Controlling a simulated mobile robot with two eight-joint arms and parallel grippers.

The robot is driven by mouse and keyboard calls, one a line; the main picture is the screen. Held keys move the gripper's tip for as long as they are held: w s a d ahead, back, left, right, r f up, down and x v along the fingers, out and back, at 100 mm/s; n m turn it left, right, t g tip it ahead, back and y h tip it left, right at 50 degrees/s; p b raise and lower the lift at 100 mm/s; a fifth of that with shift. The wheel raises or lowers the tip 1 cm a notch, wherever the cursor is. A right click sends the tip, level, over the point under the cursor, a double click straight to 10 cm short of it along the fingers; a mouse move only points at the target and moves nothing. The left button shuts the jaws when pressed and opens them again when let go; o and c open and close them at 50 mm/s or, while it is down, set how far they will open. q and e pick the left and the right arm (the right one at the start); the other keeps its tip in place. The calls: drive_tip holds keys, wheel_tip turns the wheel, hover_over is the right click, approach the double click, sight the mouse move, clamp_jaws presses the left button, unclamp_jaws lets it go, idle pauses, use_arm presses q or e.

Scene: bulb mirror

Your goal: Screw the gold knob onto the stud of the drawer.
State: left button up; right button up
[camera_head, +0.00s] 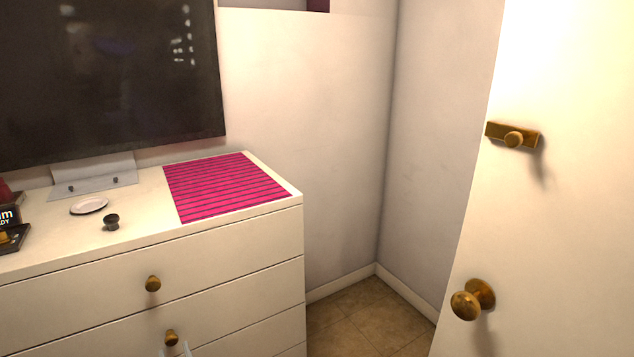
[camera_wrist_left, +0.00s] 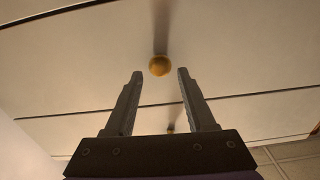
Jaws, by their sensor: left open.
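A white dresser (camera_head: 230,250) has a gold knob (camera_head: 153,284) on its upper drawer front. A second gold knob (camera_head: 171,338) shows on the drawer below. My left gripper (camera_head: 174,350) shows only as pale tips at the bottom edge, close to the lower knob. In the left wrist view its two fingers are open and empty, with a round gold knob (camera_wrist_left: 160,66) in line with the gap, just past the tips. I cannot tell which knob this is. Another small gold piece (camera_wrist_left: 170,130) shows lower between the fingers. No bare stud is visible. My right gripper is not in view.
The dresser top holds a magenta striped mat (camera_head: 225,187), a white dish (camera_head: 90,206), a small dark knob-like piece (camera_head: 111,222) and a large screen (camera_head: 110,80). A door with a brass knob (camera_head: 473,299) and latch (camera_head: 513,137) stands at right. Tiled floor (camera_head: 365,318) lies between.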

sight(172, 342)
use_arm(q)
drive_tip(key=n, duration=1.3)
drive_tip(key=shift+w+a, duration=0.1)
drive_tip(key=shift+x, duration=1.35)
drive_tip(key=shift+c, duration=0.2)
clamp_jaws()
drive_tip(key=m, duration=0.5)
drive_tip(key=shift+p, duration=0.3)
